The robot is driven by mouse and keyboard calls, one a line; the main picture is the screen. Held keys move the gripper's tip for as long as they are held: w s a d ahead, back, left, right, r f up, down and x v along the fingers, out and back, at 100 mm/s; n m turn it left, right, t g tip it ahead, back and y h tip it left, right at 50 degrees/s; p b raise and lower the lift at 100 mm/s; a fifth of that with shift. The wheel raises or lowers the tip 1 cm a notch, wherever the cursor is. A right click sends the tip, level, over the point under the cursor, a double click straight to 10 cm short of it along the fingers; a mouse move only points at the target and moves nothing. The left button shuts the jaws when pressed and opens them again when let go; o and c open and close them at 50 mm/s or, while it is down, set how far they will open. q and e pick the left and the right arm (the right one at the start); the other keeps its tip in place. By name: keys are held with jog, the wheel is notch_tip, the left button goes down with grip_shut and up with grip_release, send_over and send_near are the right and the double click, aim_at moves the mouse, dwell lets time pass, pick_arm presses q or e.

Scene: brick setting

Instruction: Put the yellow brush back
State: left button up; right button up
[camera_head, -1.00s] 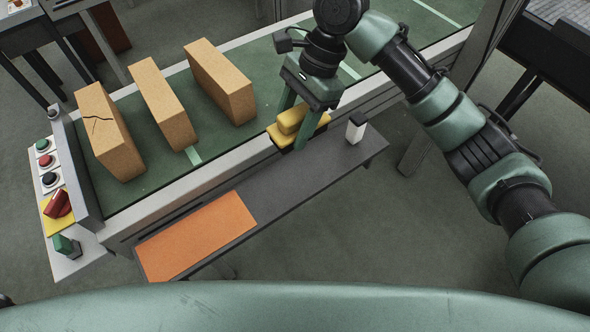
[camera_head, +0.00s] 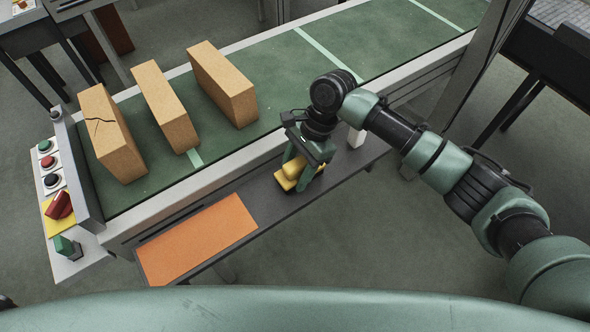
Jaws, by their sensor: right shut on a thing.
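The yellow brush (camera_head: 286,181) is at the dark side shelf (camera_head: 272,198) in front of the conveyor, right of the orange mat. My right gripper (camera_head: 299,178) is shut on it, with its fingers around the yellow body from above. The brush's dark underside is at or just above the shelf; I cannot tell whether it touches. Part of the brush is hidden by the fingers. My left gripper is not in view.
An orange mat (camera_head: 197,239) covers the shelf's left part. A white block-like item (camera_head: 356,137) stands behind my right wrist. Three bricks (camera_head: 107,134) stand on the green conveyor (camera_head: 312,79), the leftmost cracked. A control panel (camera_head: 58,205) is at the left end.

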jog(key=o, duration=1.4)
jog(key=shift+f, duration=0.1)
jog(key=shift+o, duration=0.2)
jog(key=v, duration=1.2)
jog(key=shift+s, duration=0.1)
